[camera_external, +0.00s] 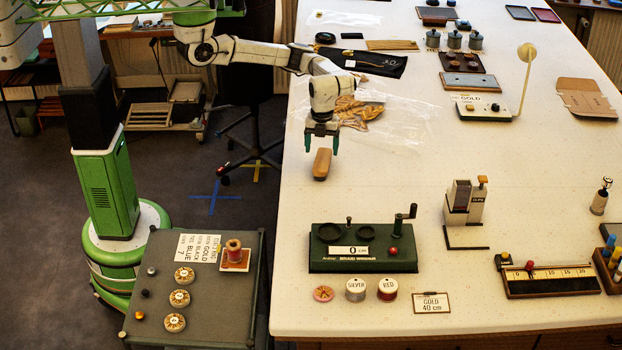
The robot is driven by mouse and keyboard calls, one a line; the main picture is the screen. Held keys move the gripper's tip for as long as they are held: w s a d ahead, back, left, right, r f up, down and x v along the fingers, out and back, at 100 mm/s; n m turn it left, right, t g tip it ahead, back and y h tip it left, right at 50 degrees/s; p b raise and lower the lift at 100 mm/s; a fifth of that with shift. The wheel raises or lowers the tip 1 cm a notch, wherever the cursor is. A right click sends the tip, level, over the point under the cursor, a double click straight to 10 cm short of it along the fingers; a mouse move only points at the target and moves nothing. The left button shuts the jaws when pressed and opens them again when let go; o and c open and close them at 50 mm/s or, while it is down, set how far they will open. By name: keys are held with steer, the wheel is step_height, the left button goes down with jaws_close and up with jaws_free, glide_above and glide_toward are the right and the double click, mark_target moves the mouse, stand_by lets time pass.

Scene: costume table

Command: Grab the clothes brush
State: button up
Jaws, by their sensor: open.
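The clothes brush (321,164) looks like a small brown wooden block with rounded ends. It is on the white table near its left edge, long side pointing toward the camera. My gripper (321,146) is open, pointing down, just above and behind the brush's far end. Its two green fingers stand apart, one to each side of the brush's far end in this view. I cannot tell how high the fingertips are above the table or whether they touch the brush.
Clear plastic with tan pieces (358,112) lies right behind the gripper. A black pouch (375,62) lies farther back. A green winding device (363,249) stands in front. The white tabletop (400,170) right of the brush is clear. A grey cart (205,300) stands left of the table.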

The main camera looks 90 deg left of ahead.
mark_target(322, 158)
steer(key=shift+w+d+f+p, duration=0.15)
steer(key=shift+f+p, duration=0.25)
steer(key=shift+f, duration=2.3)
steer(key=shift+c, duration=0.2)
steer(key=c, duration=1.1)
